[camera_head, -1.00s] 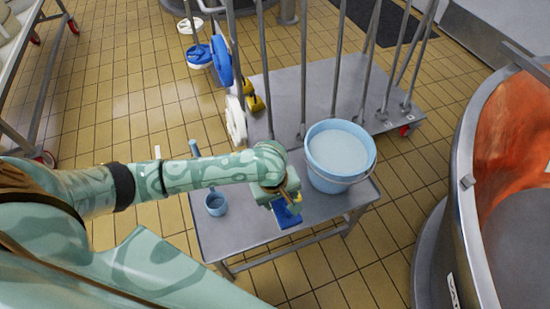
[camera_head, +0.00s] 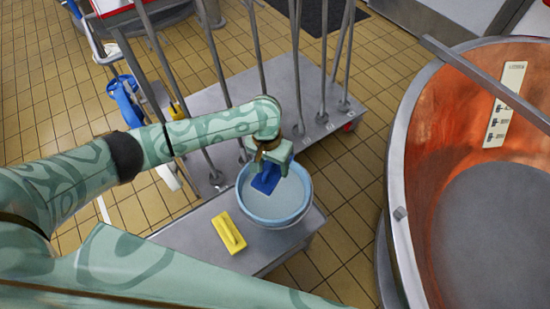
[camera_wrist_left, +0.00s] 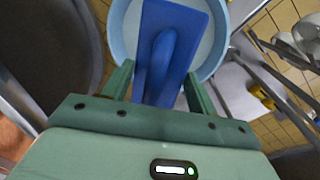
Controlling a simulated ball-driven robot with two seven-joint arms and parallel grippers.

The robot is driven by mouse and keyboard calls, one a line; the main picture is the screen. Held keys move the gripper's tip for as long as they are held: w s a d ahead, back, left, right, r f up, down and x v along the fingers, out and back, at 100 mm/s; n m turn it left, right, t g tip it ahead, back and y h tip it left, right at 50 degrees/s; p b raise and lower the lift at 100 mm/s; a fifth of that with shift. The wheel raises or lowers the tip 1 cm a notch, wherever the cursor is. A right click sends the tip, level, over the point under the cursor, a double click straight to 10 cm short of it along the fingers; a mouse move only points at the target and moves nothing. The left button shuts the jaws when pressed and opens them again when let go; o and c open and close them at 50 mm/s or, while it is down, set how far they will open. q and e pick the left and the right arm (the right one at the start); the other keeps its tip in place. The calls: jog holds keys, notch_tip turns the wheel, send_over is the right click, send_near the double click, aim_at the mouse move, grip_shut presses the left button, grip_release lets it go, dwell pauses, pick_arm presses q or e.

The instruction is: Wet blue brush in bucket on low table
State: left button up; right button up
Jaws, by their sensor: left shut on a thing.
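The light blue bucket (camera_head: 244,206) with pale liquid stands on the low grey metal table (camera_head: 190,238). My left gripper (camera_head: 270,163) is shut on the blue brush (camera_head: 267,180) and holds it over the bucket's mouth, within the rim as seen from above. In the left wrist view the brush (camera_wrist_left: 172,22) has a flat blue plate and a raised handle between my fingers, with the bucket rim (camera_wrist_left: 117,32) around it. I cannot tell whether the brush touches the liquid. My right gripper is not in view.
A yellow brush (camera_head: 229,231) lies on the table beside the bucket. A grey wheeled rack (camera_head: 325,97) with upright poles stands just behind. A large copper vat (camera_head: 420,190) stands at the right. Tiled floor (camera_head: 345,225) is clear between table and vat.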

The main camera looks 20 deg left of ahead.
aim_at(272, 176)
pick_arm(q)
jog(key=shift+s+m, duration=0.1)
jog(key=shift+m, duration=0.2)
notch_tip(272, 176, down, 6)
jog(key=b, duration=0.7)
jog(key=shift+r, duration=0.1)
jog(key=shift+f, duration=0.35)
notch_tip(272, 176, down, 6)
jog(key=b, duration=0.1)
jog(key=shift+f+b, duration=0.2)
jog(key=shift+b, duration=0.15)
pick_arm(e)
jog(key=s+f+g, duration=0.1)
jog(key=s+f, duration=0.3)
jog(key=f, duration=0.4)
pick_arm(q)
notch_tip(272, 176, up, 11)
jog(key=p, duration=1.1)
jog(key=shift+r+p, duration=0.1)
jog(key=shift+p, duration=0.3)
jog(key=shift+r+p, duration=0.5)
jog(key=shift+p, duration=0.2)
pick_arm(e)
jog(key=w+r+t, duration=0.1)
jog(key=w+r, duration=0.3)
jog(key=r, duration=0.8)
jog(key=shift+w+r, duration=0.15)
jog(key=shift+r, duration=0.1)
